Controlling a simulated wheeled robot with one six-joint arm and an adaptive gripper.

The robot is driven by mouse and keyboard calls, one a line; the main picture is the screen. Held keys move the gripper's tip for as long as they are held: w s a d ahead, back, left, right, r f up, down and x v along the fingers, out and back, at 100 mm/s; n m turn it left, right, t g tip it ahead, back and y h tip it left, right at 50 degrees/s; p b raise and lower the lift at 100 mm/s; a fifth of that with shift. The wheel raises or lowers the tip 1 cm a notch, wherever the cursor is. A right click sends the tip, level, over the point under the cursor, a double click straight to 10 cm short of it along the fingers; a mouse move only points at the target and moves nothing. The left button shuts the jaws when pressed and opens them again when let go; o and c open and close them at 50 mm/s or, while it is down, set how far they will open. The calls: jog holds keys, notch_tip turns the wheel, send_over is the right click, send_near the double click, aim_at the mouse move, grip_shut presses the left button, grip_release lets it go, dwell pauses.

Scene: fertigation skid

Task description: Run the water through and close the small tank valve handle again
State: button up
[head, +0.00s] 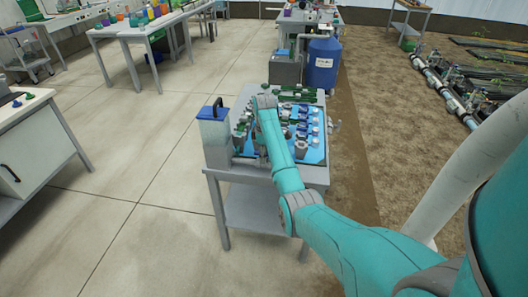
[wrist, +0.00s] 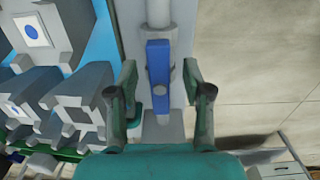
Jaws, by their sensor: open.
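In the wrist view a blue lever handle (wrist: 158,65) lies lengthwise in line with a pale grey pipe (wrist: 158,12). I take it for the small tank valve handle. My gripper (wrist: 160,78) is open, with one finger on each side of the handle and a visible gap on both sides. My arm reaches over the bench there, and the handle cannot be made out. Water flow cannot be seen.
Grey block-like fittings (wrist: 75,115) crowd close to the left of my gripper in the wrist view. Several small valves stand on the blue panel (head: 313,153) in the head view. A blue barrel (head: 322,65) stands behind the bench.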

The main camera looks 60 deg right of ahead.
grip_shut()
jog(key=m, duration=0.9)
jog(key=shift+m, duration=0.3)
jog(key=m, duration=1)
grip_release()
